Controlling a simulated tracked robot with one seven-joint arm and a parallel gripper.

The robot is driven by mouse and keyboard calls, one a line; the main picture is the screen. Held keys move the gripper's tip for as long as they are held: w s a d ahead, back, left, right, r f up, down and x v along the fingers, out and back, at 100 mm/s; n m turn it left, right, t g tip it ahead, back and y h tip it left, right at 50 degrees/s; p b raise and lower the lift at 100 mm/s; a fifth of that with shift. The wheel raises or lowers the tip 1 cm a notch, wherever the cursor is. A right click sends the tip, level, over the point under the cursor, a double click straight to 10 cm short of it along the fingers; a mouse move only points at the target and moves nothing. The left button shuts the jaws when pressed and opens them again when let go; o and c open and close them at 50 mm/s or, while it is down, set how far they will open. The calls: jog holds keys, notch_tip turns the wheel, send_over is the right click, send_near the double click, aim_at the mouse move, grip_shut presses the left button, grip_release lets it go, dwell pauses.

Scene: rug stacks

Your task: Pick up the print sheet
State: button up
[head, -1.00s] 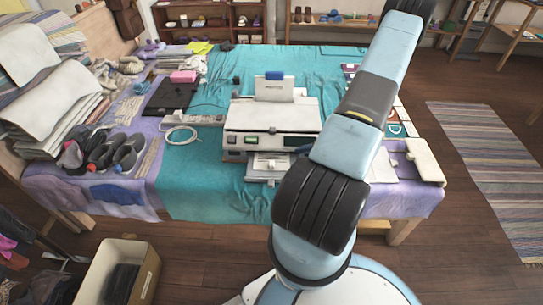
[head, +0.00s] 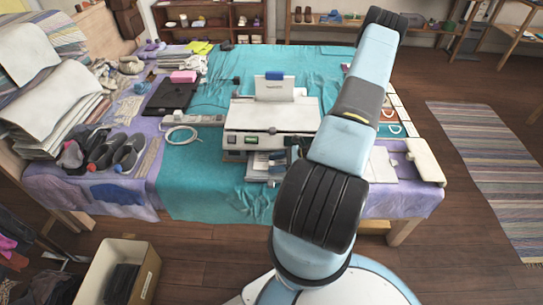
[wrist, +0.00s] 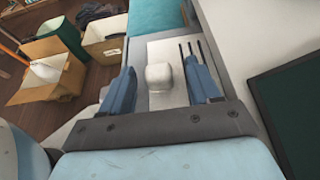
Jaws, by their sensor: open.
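The printer (head: 272,118) is a white box on the teal cloth, with a pale sheet standing upright at its back. A pale printed sheet (head: 258,166) lies in the low front tray, partly hidden by my gripper (head: 281,156). In the wrist view my gripper (wrist: 160,72) is open, with its blue fingers on either side of a pale flat surface (wrist: 164,48) and a small white rounded block (wrist: 158,77). I cannot tell whether that surface is the sheet or the tray. Nothing is visibly held, and contact cannot be told.
A coiled white cable (head: 181,135) and a black flat device (head: 170,96) lie left of the printer. White panels (head: 424,162) lie at the right table end. A cardboard box (head: 146,272) stands on the floor at front left.

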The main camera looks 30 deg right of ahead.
jog(key=c, duration=1.1)
jog(key=shift+r, duration=0.1)
